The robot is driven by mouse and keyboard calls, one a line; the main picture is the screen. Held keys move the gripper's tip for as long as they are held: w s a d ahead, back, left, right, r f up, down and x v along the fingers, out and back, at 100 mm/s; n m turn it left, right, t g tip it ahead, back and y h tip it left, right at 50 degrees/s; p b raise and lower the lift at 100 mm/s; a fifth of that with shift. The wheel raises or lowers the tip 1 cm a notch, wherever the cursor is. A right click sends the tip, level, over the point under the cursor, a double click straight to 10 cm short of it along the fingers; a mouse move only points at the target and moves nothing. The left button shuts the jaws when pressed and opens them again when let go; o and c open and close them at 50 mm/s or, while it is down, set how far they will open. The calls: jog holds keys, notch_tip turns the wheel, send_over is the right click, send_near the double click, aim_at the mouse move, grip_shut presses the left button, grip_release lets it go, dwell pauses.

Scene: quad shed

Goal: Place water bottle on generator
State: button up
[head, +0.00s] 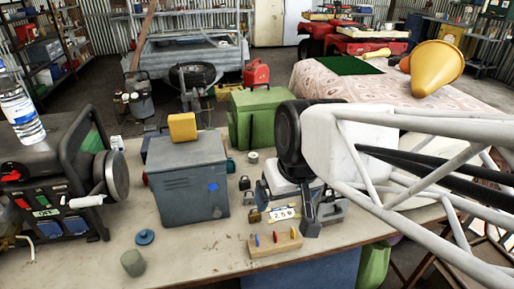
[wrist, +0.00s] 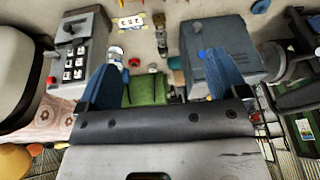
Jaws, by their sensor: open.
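The water bottle (head: 18,112), clear with a blue and white label, is at the left edge of the head view. It appears to stand on top of the black generator (head: 62,153), leaning slightly in the picture. The generator sits on the workbench's left end. My gripper shows in the wrist view (wrist: 165,82) with its two blue fingers wide apart and nothing held between them. In the head view my arm is at the right, over the bench, well apart from the bottle; its fingers are hard to make out there.
A green box (head: 257,112) stands behind. Small padlocks, a 250 tag and a wooden block (head: 275,243) lie near the arm. The bench's front left is fairly clear.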

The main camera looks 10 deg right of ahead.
jog(key=shift+m+g+h, duration=0.3)
jog(key=shift+m+h, duration=0.2)
jog(key=s+d, duration=0.1)
jog(key=s+d+f, duration=0.1)
jog(key=s+d, duration=0.1)
jog(key=shift+s+f, duration=0.1)
jog(key=shift+f, duration=0.2)
